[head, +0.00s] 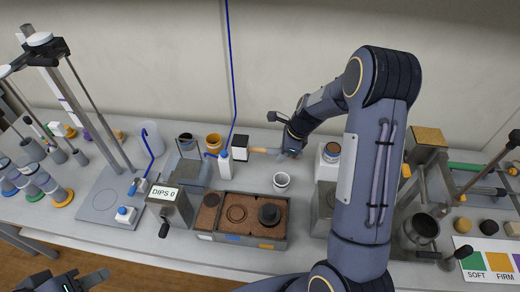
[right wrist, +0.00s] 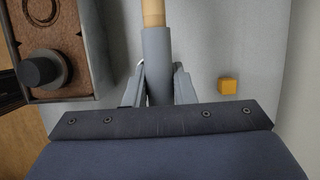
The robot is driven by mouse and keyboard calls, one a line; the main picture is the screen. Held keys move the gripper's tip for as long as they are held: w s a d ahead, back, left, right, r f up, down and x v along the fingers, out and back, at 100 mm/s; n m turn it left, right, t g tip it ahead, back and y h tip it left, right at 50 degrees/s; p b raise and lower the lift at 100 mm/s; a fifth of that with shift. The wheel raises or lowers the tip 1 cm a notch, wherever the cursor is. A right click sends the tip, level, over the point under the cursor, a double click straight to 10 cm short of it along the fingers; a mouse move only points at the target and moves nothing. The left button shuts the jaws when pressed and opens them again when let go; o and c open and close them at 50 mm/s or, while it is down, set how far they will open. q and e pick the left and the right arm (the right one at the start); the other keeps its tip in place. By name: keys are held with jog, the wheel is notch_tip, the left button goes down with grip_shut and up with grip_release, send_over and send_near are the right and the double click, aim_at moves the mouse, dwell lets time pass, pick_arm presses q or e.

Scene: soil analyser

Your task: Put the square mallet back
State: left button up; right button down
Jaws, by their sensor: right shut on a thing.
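The square mallet is in my right gripper (head: 291,152). Its head (head: 240,147) is a block with a pale face and dark edges, and its wooden handle (head: 264,150) runs right to the gripper. In the right wrist view the right gripper's fingers (right wrist: 158,85) are shut around the grey grip (right wrist: 157,60), with the wooden shaft (right wrist: 153,12) beyond; the head is out of that view. In the head view the mallet is above the back of the bench, beside a small white bottle. My left gripper (head: 75,282) is at the lower left edge, partly cut off, away from the mallet.
A soil tray (head: 240,244) with a dark round weight (head: 269,214) stands in front. An orange cube (right wrist: 228,86) lies right of the grip.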

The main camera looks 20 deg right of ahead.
jog(key=w+d+f+b, duration=0.2)
jog(key=w+f, duration=0.1)
jog(key=w+d+f+b, duration=0.2)
jog(key=w+f, duration=0.1)
jog(key=w, duration=0.1)
jog(key=w+d+f+b, duration=0.2)
jog(key=w+f, duration=0.1)
jog(key=w, duration=0.1)
jog(key=shift+d, duration=0.2)
jog(key=shift+w+d+f+b, duration=0.15)
jog(key=shift+w+f+b, duration=0.05)
jog(key=shift+f+b, duration=0.3)
notch_tip(320, 180, down, 3)
jog(key=shift+r+b, duration=0.1)
jog(key=shift+b, duration=0.7)
jog(key=shift+r, duration=0.15)
jog(key=c, duration=1.6)
grip_release()
jog(key=shift+f, duration=0.25)
jog(key=o, duration=0.4)
jog(key=shift+r, duration=0.1)
